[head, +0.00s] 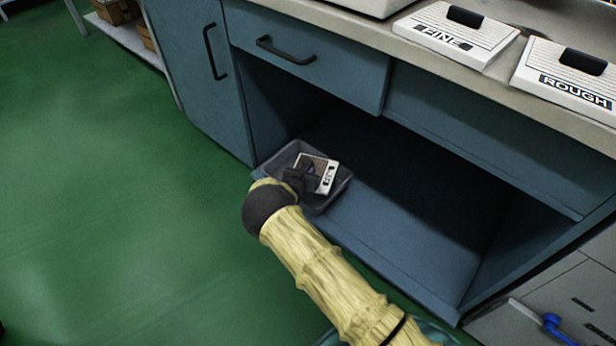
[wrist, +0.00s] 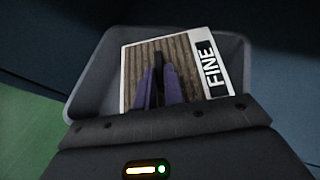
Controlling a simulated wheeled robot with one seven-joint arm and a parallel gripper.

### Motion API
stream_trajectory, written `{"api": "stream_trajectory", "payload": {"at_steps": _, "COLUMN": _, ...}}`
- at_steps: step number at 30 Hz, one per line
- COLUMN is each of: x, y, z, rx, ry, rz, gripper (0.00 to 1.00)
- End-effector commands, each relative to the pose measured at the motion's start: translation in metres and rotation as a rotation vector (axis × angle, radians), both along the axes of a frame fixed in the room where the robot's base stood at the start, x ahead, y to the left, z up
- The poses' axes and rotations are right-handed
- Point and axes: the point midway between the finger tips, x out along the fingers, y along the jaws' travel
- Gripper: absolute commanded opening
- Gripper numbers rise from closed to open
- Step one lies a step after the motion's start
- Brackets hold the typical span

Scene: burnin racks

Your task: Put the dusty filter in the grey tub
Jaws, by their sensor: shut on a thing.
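The dusty filter (head: 327,172) has a white frame, brown pleats and a FINE label; it also shows in the wrist view (wrist: 190,62). My gripper (head: 306,172) is shut on the filter's handle, with its dark fingers (wrist: 158,75) over the middle of the pleats. The grey tub (head: 346,186) sits on the low shelf of the blue cabinet, near its front left. Its rim surrounds the filter in the wrist view (wrist: 90,80). The filter is inside the tub's outline, slightly turned; I cannot tell whether it touches the tub floor. My wrist hides the tub's near side.
The shelf (head: 400,235) right of the tub is bare. A drawer with a black handle (head: 285,50) hangs above the opening. On the worktop lie two clean filters, FINE (head: 458,32) and ROUGH (head: 570,75). The green floor (head: 120,200) at left is clear.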

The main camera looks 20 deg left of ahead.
Motion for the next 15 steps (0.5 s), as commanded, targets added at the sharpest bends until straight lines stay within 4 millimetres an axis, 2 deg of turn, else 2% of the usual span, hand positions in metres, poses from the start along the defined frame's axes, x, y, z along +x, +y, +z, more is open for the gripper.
{"api": "stream_trajectory", "payload": {"at_steps": 1, "x": 0.0009, "y": -0.0009, "z": -0.0120, "rx": 0.000, "ry": -0.001, "rz": -0.001, "gripper": 0.00}}
{"api": "stream_trajectory", "payload": {"at_steps": 3, "x": 0.0012, "y": -0.0007, "z": -0.0170, "rx": 0.000, "ry": -0.002, "rz": -0.001, "gripper": 0.00}}
{"api": "stream_trajectory", "payload": {"at_steps": 11, "x": 0.0012, "y": -0.0006, "z": -0.0161, "rx": 0.000, "ry": -0.002, "rz": -0.001, "gripper": 0.00}}
{"api": "stream_trajectory", "payload": {"at_steps": 12, "x": 0.0010, "y": -0.0007, "z": -0.0165, "rx": 0.000, "ry": -0.001, "rz": -0.001, "gripper": 0.14}}
{"api": "stream_trajectory", "payload": {"at_steps": 15, "x": 0.0010, "y": -0.0007, "z": -0.0165, "rx": 0.000, "ry": -0.001, "rz": -0.001, "gripper": 0.32}}
